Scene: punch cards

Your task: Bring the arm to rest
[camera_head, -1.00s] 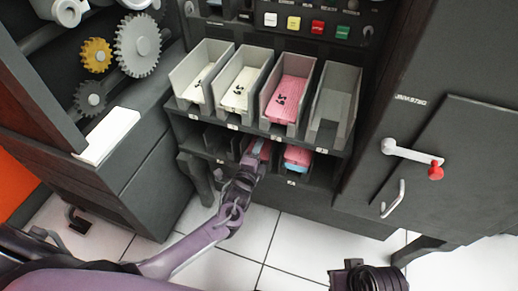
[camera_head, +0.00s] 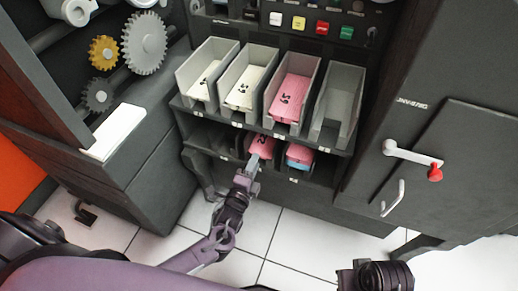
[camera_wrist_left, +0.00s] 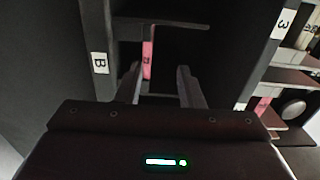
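My left gripper (camera_head: 252,168) is in front of the lower shelf. In the left wrist view its two fingers (camera_wrist_left: 161,84) stand apart, with a gap between them. A pink card stack (camera_head: 262,147) lies in a lower compartment just beyond the fingertips; its pink edge (camera_wrist_left: 148,55) shows past the fingers in the wrist view. I see nothing held between them. Part of my right arm's dark end (camera_head: 375,275) shows at the bottom edge; its fingers cannot be made out.
Upper bins hold white cards (camera_head: 207,82), more white cards (camera_head: 241,90) and pink cards (camera_head: 288,97); the right bin (camera_head: 337,108) looks empty. Another pink stack (camera_head: 299,155) lies on the lower shelf. A cabinet with a red-knobbed handle (camera_head: 434,173) stands right. Tiled floor is clear.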

